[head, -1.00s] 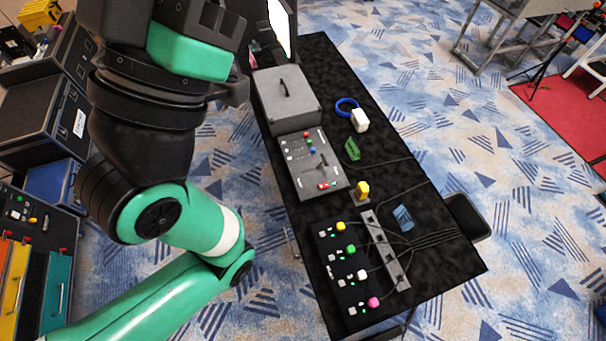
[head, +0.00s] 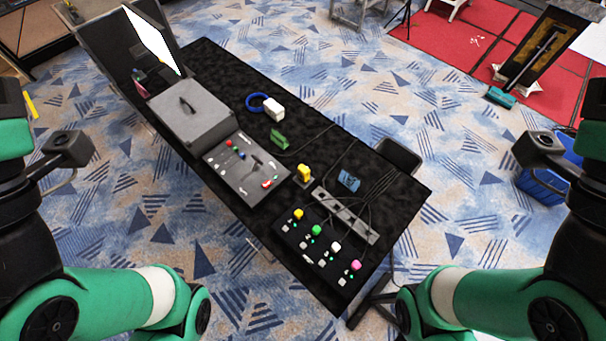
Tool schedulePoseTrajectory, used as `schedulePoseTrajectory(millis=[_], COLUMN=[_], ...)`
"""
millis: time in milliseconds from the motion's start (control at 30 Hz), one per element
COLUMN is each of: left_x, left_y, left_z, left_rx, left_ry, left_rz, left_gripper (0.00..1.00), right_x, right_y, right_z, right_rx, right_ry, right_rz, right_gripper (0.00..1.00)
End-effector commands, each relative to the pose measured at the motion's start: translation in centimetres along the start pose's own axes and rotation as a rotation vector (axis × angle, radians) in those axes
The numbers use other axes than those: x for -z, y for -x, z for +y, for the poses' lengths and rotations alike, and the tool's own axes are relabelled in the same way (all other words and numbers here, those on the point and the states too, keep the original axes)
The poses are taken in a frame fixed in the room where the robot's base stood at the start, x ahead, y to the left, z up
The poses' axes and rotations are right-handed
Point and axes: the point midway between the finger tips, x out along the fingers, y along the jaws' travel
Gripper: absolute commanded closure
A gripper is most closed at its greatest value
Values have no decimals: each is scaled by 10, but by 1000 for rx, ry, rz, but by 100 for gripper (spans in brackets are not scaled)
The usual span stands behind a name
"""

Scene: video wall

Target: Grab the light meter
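I cannot tell for certain which item is the light meter. On the black table, a small white block (head: 274,109) sits beside a blue ring (head: 256,102). A small yellow item (head: 304,173) stands upright on a dark base near the grey control panel. My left gripper (head: 70,150) is at the left edge, and my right gripper (head: 540,150) is at the right edge. Both are well away from the table items and only partly in view. Their fingers do not show clearly.
The black table (head: 395,205) also carries a grey case (head: 190,110), a control panel (head: 246,168), a green item (head: 279,138), a blue item (head: 349,181), a power strip (head: 345,216) and a button box (head: 322,250). Cables cross its right part. A black chair (head: 398,157) stands behind.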

Motion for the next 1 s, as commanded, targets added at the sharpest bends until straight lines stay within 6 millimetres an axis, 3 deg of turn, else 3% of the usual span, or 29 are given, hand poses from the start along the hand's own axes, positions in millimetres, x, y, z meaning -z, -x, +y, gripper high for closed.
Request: schedulePoseTrajectory(millis=[167,700,1000], left_x=[0,0,0], left_y=[0,0,0], left_z=[0,0,0], left_rx=[0,0,0], left_ry=[0,0,-43], left_rz=[0,0,0], left_gripper=[96,0,0], right_x=[0,0,0], right_y=[0,0,0], right_z=[0,0,0], right_rx=[0,0,0], right_ry=[0,0,0], right_rz=[0,0,0], right_gripper=[100,100,100])
